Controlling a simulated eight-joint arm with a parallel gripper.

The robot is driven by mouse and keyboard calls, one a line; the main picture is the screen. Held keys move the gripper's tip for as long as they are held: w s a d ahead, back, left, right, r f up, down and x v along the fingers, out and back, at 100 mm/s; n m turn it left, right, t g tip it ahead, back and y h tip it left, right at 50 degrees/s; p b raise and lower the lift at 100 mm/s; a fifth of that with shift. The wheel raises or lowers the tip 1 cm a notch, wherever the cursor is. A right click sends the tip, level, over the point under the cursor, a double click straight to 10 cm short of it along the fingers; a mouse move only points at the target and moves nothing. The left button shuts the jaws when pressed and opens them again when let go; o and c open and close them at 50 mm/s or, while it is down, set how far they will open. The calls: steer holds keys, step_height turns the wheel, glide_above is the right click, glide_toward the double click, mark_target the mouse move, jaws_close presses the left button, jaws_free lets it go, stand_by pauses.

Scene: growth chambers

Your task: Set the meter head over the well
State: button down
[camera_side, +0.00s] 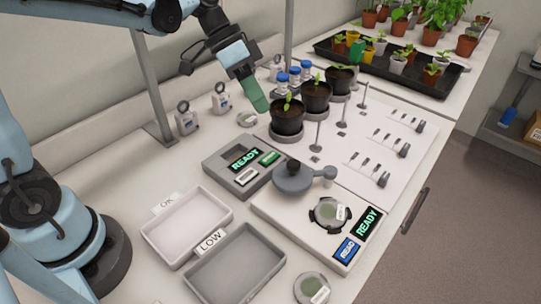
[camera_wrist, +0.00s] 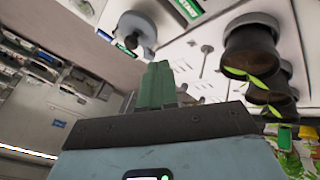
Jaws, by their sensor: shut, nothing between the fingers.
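The meter head (camera_side: 292,177) is a grey disc with a dark knob on top and a short arm with a rounded end at its right. It rests on the white meter base (camera_side: 277,211), behind and left of the well. The well (camera_side: 317,220) is a black ring holding a greenish dish (camera_side: 333,212) with a white label, uncovered. My gripper (camera_side: 257,100) is shut and empty, its green fingers pointing down beside the potted seedlings, well behind the meter head. In the wrist view the shut fingers (camera_wrist: 157,85) show, with a round grey part of the meter beyond them.
The base has a READY screen (camera_side: 367,221) and a blue READ button (camera_side: 347,250). A grey box with another READY screen (camera_side: 245,158) stands behind-left. OK tray (camera_side: 160,243) and LOW tray (camera_side: 200,275) lie front left. Potted seedlings (camera_side: 287,122) and upright posts (camera_side: 318,133) stand near my gripper.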

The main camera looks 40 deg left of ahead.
glide_toward(281, 165)
steer(key=w+d+f, duration=0.2)
steer(key=w, duration=0.1)
steer(key=shift+s+d+f, duration=0.25)
steer(key=shift+s+d, duration=0.2)
steer(key=shift+d, duration=0.35)
steer(key=shift+s+d+f, duration=0.3)
steer(key=shift+s+d, duration=0.2)
steer(key=shift+d, duration=0.35)
steer(key=shift+s, duration=0.1)
